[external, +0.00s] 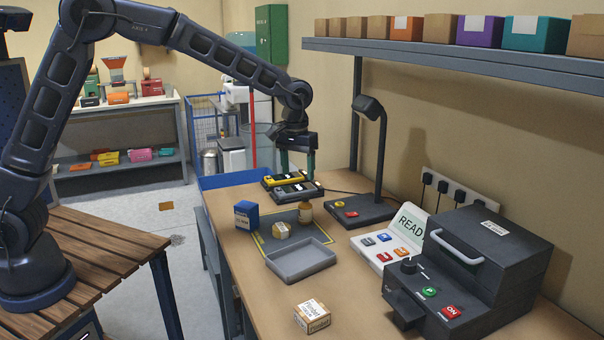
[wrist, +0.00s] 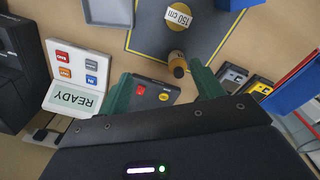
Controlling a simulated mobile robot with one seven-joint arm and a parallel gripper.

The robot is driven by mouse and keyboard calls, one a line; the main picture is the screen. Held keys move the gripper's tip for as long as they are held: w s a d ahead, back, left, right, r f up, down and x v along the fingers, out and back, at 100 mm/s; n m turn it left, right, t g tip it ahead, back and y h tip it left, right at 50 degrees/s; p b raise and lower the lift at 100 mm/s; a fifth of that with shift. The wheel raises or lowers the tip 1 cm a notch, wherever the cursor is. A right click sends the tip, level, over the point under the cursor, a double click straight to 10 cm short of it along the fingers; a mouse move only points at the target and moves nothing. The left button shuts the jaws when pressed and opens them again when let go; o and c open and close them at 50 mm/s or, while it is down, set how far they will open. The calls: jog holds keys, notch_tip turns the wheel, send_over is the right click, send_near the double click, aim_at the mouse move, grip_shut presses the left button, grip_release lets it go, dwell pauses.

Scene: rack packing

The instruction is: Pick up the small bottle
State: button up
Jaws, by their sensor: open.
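The small bottle (external: 305,213) is amber-brown with a dark cap and stands upright on the dark, yellow-edged mat (external: 268,250) on the workbench. In the wrist view the bottle (wrist: 177,60) shows just beyond the fingertips, nearer the right-hand finger. My gripper (external: 298,172) is open and points down above the bench, higher than the bottle and behind it in the external view. In the wrist view my gripper's two green fingers (wrist: 161,73) are spread with nothing between them at the tips.
A blue box (external: 246,215), a small cream item (external: 282,230) and a grey tray (external: 301,260) stand near the bottle. A lamp (external: 372,150) rises on the right. The bench front is clear around a small carton (external: 312,316).

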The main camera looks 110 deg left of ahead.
jog(key=n, duration=0.2)
send_over(305, 202)
jog(key=f, duration=0.6)
jog(key=shift+s+a, duration=0.15)
jog(key=shift+a, duration=0.2)
jog(key=f, duration=1)
jog(key=shift+a+f, duration=0.2)
jog(key=shift+f, duration=0.15)
jog(key=c, duration=1.1)
